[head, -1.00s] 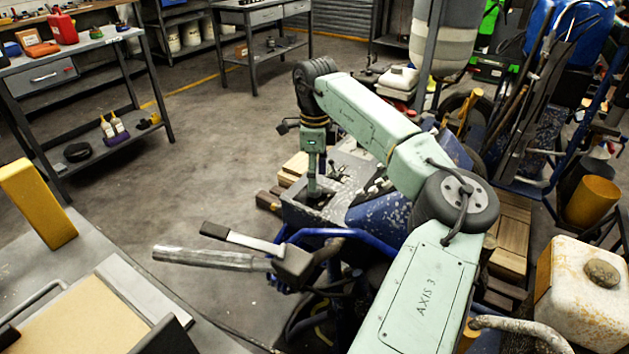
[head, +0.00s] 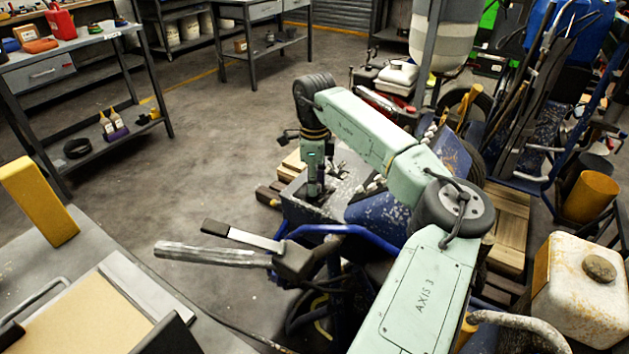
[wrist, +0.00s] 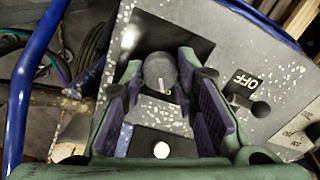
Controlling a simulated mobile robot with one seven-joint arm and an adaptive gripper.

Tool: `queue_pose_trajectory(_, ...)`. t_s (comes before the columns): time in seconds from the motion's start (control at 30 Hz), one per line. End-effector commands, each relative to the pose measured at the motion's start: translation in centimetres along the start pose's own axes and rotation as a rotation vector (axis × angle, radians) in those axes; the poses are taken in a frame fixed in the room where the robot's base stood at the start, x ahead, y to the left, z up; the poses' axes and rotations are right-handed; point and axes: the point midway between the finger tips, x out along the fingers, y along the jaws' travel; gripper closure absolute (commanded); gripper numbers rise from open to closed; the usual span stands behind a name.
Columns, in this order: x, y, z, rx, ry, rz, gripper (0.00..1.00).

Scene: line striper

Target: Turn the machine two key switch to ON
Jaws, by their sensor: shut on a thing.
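In the wrist view, the key switch (wrist: 160,72) is a dark round knob with a pale line on its face. It sits on a speckled grey panel (wrist: 190,22). My gripper (wrist: 161,78) has its two purple-padded fingers on either side of the knob, shut on it. The line on the knob points down toward a small mark that the fingers partly hide. In the head view, my gripper (head: 313,188) points down at the machine's panel (head: 295,205); the knob itself is hidden there.
A black switch or knob (wrist: 260,108) is close to the right finger. A blue tube frame (wrist: 32,75) runs along the left. In the head view, a grey handlebar (head: 210,256) sticks out in front of the machine. Open floor (head: 190,160) is to the left.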

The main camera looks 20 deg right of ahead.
Motion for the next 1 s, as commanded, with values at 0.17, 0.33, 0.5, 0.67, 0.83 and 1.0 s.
queue_pose_trajectory(0.17,-0.01,0.01,0.00,0.000,0.000,0.000,0.90)
queue_pose_trajectory(0.33,-0.02,0.02,0.01,0.000,0.000,0.001,1.00)
queue_pose_trajectory(0.5,0.00,0.01,0.00,0.008,0.000,0.000,1.00)
queue_pose_trajectory(0.67,0.05,0.00,0.01,0.050,0.000,0.001,1.00)
queue_pose_trajectory(0.83,0.10,-0.05,-0.01,0.146,0.001,-0.001,1.00)
queue_pose_trajectory(1.0,0.14,-0.03,-0.02,0.289,0.001,0.000,1.00)
